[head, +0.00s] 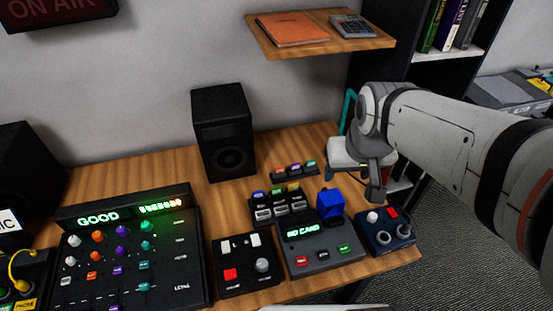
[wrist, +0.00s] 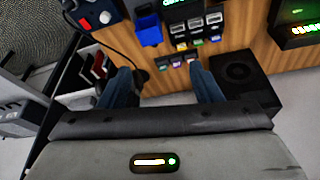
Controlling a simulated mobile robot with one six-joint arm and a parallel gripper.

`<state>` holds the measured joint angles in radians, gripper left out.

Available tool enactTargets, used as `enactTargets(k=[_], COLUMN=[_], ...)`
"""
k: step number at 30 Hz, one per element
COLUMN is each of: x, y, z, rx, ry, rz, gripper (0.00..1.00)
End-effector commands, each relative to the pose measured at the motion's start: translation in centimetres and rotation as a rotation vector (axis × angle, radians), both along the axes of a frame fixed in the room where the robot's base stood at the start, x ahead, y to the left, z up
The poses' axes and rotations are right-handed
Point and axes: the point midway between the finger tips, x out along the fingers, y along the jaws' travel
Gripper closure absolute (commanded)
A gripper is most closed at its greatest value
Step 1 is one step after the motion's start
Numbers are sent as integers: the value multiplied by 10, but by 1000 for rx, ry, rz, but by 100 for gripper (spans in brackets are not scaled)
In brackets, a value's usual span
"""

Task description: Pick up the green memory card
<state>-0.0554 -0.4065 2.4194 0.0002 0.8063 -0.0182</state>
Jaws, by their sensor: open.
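A small dark rack (head: 295,175) near the back of the desk holds cards in orange, purple and teal-green. The green memory card (head: 311,163) appears to be the rightmost of these. In the wrist view the same rack lies just beyond my fingertips, with the green card (wrist: 162,66) at its left end. My gripper (head: 373,190) is at the desk's right side, right of the rack. In the wrist view my gripper (wrist: 165,76) has its two fingers wide apart with nothing between them.
A slotted unit (head: 276,208) stands in front of the rack. A black speaker (head: 223,135) stands at left. A shelf (head: 320,38) hangs above.

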Motion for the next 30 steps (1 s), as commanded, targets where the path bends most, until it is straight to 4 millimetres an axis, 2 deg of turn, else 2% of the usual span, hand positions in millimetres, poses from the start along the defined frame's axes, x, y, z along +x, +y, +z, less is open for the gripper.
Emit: enactTargets(k=[1, 6, 9, 12, 15, 18, 30], x=[22, 92, 126, 152, 169, 178, 194], y=[10, 49, 76, 99, 117, 127, 136], z=[-41, -122, -168, -207, -234, -250, -290], rx=[0, 4, 7, 11, 15, 16, 17], ry=[4, -21, -36, -48, -59, -64, -66], rz=[24, 97, 138, 170, 193, 207, 212], gripper=[42, 42, 42, 42, 42, 42, 42])
